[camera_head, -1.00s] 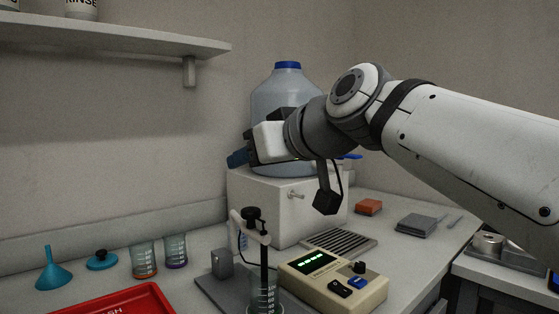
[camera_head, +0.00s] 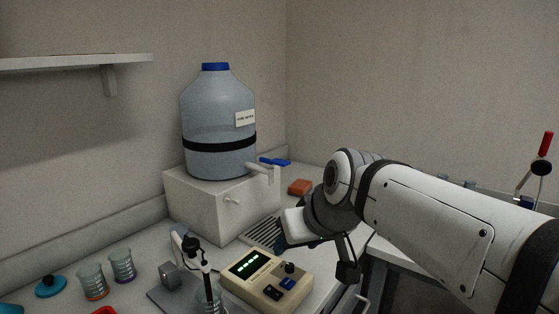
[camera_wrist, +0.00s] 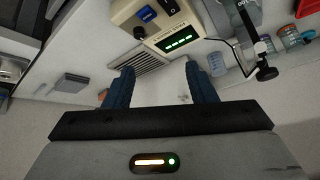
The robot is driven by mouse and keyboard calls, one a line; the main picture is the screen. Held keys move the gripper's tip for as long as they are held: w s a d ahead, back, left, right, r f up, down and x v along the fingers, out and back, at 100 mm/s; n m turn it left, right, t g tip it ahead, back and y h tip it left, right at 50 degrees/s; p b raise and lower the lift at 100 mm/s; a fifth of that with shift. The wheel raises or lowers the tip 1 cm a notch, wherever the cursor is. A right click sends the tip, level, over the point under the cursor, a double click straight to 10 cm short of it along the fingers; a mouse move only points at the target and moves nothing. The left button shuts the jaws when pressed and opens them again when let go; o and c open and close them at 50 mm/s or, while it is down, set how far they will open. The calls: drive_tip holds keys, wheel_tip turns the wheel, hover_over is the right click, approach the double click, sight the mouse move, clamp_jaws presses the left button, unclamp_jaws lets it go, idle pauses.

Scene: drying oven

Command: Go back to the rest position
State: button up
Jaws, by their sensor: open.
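My gripper (camera_wrist: 160,88) shows in the wrist view as two blue ribbed fingers, spread apart with nothing between them. In the head view my gripper (camera_head: 281,237) is at the lower middle, in front of the drain grille and above and behind the beige meter. It is partly hidden behind its own white body, and I cannot see its fingertips clearly there. It holds nothing that I can see.
A large water carboy (camera_head: 218,115) with a blue tap stands on a white block (camera_head: 207,205). The beige meter (camera_head: 266,279) has a lit green display. Beakers (camera_head: 92,281), an orange block (camera_head: 299,187) and a wall shelf (camera_head: 75,62) are around. The bench edge is at right.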

drive_tip(key=s+d+f+m+g+h+p, duration=0.2)
drive_tip(key=s+d+m+g+h+p, duration=0.1)
drive_tip(key=s+d+p, duration=0.8)
drive_tip(key=shift+d+f+m+g+h, duration=0.2)
drive_tip(key=shift+d+m+g+h, duration=0.15)
drive_tip(key=shift+m, duration=0.25)
idle(1.8)
